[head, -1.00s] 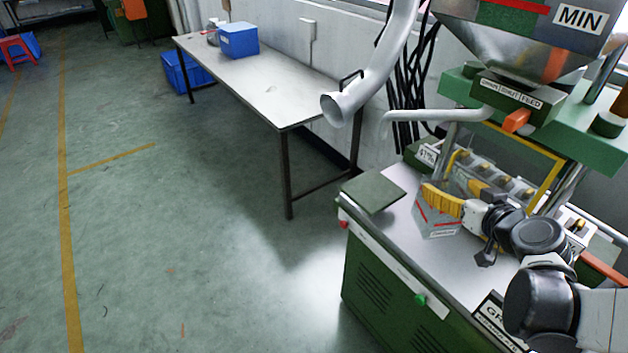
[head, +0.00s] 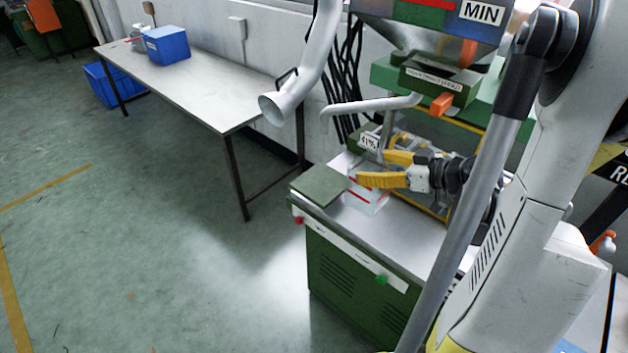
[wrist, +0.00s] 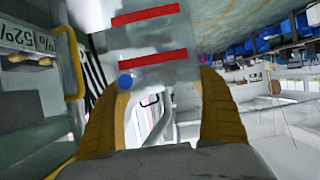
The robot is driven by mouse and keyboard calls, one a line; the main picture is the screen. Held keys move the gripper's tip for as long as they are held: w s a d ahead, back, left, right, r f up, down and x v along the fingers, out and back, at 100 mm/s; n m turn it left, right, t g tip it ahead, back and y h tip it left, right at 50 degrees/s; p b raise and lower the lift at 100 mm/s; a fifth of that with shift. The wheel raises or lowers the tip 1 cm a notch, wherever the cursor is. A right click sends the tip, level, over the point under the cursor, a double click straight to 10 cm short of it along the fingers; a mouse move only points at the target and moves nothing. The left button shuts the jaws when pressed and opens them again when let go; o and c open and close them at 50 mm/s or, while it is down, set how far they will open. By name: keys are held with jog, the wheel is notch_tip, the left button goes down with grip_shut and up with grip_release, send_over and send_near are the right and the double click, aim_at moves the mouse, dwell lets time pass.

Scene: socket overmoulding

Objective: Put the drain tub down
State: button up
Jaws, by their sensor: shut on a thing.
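The drain tub (head: 366,203) is a pale, see-through box with red stripes, beside the green pad on the machine's steel top. My gripper (head: 374,168) has yellow fingers and is shut on the tub, one finger on the near side and one on the far side. In the wrist view the tub (wrist: 152,40) shows its two red bands between the yellow fingers of my gripper (wrist: 162,100). A blue round spot shows near its lower left corner there. I cannot tell whether the tub's base touches the steel top.
The green machine cabinet (head: 350,282) has a flat green pad (head: 320,187) on its left corner. A white spout pipe (head: 375,104) and hopper (head: 425,30) overhang the area. A steel table (head: 190,80) with a blue bin (head: 168,45) stands left. Floor between is clear.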

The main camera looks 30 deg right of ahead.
jog(key=shift+s+d+r, duration=0.1)
jog(key=shift+s+d, duration=0.3)
jog(key=r+b+x, duration=0.1)
jog(key=b+x, duration=0.1)
jog(key=x, duration=0.6)
jog(key=w+r+b+x, duration=0.1)
jog(key=r+b+x, duration=0.1)
jog(key=x, duration=0.7)
jog(key=shift+w+a+r+b, duration=0.2)
jog(key=shift+w+a+b, duration=0.1)
jog(key=shift+w, duration=0.25)
